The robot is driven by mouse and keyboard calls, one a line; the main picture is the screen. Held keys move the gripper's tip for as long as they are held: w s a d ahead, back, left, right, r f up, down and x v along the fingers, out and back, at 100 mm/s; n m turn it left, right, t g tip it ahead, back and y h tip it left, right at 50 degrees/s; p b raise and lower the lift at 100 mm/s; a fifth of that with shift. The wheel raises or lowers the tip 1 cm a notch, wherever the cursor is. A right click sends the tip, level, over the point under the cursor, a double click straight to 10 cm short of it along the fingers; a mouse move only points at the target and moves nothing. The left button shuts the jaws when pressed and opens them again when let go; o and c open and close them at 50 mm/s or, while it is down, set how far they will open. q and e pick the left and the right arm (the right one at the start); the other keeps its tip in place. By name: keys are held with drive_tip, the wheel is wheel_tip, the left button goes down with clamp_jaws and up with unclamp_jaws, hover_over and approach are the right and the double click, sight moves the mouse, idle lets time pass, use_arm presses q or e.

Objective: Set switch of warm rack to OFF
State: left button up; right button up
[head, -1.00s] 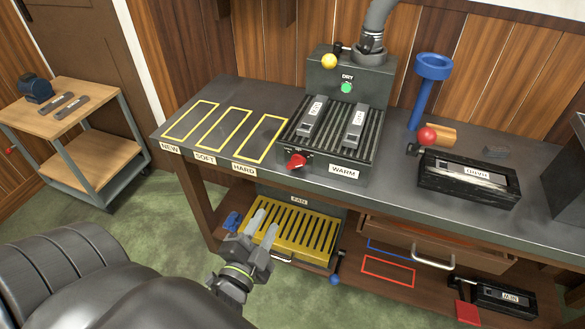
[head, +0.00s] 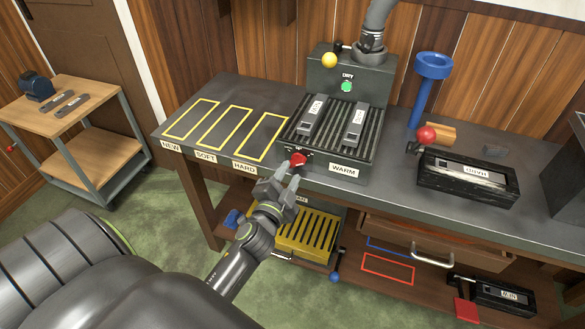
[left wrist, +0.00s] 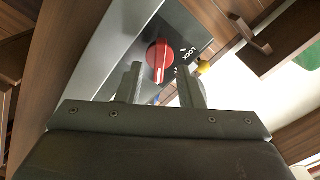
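The warm rack (head: 368,158) is a dark, slatted unit on the bench with a WARM label. Its switch is a red rotary knob (head: 298,159) on the front face, left of the label. In the left wrist view the knob (left wrist: 160,54) carries a white line, and a label reading like LOCK is beside it. Which setting it points to cannot be told. My left gripper (head: 287,176) is open just in front of and below the knob. In the wrist view its fingers (left wrist: 159,76) stand either side of the knob's lower edge, without clear contact. My right gripper is not in view.
Two grey bars (head: 312,118) lie on the rack. Behind it stands a DRY box (head: 325,78) with a green button and a yellow ball-topped lever. A yellow slatted rack (head: 306,232) is below, beside the arm. A black block (head: 468,180) sits at right. Yellow outlines at left are empty.

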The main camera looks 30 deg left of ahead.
sight(297, 162)
use_arm(q)
drive_tip(key=shift+x, duration=1.4)
drive_tip(key=shift+c, duration=0.2)
clamp_jaws()
